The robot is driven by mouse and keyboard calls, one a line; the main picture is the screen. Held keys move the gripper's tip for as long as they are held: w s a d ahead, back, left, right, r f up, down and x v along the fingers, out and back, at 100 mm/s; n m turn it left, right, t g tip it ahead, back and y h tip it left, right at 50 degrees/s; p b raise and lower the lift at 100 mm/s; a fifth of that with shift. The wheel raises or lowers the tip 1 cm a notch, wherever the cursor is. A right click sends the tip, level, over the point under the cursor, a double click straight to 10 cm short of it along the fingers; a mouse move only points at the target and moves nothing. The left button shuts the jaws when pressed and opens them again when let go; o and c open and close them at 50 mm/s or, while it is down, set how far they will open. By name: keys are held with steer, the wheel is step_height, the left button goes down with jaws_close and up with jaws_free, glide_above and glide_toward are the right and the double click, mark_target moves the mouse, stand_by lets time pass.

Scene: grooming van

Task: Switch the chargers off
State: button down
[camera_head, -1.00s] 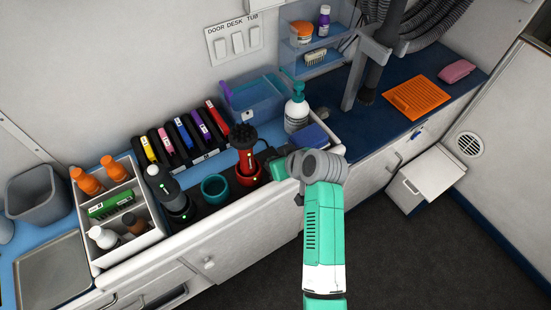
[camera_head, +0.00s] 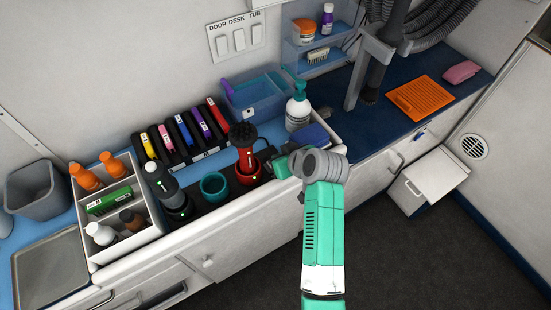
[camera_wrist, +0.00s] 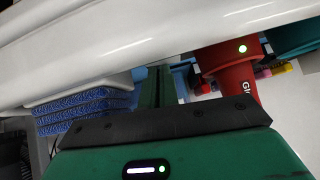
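Three charger cups stand in a dark strip on the counter. A black charger (camera_head: 180,212) at left holds a dark bottle-shaped device (camera_head: 160,180) and shows a green light. A teal charger (camera_head: 214,187) in the middle is empty. A red charger (camera_head: 248,176) at right holds a red device with a dark top (camera_head: 243,141) and shows a green light. The red charger shows upper right with a lit green light in the wrist view (camera_wrist: 230,62). My gripper (camera_head: 272,163) is just right of the red charger, its green fingers (camera_wrist: 157,88) together and empty. Contact is unclear.
A white counter lip (camera_head: 150,262) runs along the front. A rack of coloured cases (camera_head: 185,135) is behind the chargers. A white divided caddy (camera_head: 125,243) stands left.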

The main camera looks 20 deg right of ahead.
steer(key=r+p, duration=0.2)
steer(key=r, duration=0.1)
steer(key=r+p, duration=0.1)
steer(key=shift+d+r, duration=0.15)
steer(key=shift+d, duration=0.15)
steer(key=b+v, duration=0.1)
steer(key=v, duration=0.8)
steer(key=shift+s+d+r, duration=0.15)
steer(key=shift+s+d, duration=0.1)
steer(key=shift+d, duration=0.2)
steer(key=s+a+b, duration=0.1)
steer(key=b, duration=0.2)
steer(key=shift+s+a+r+y+b, duration=0.1)
steer(key=shift+a+r+y+b, duration=0.1)
steer(key=shift+y+b, duration=0.15)
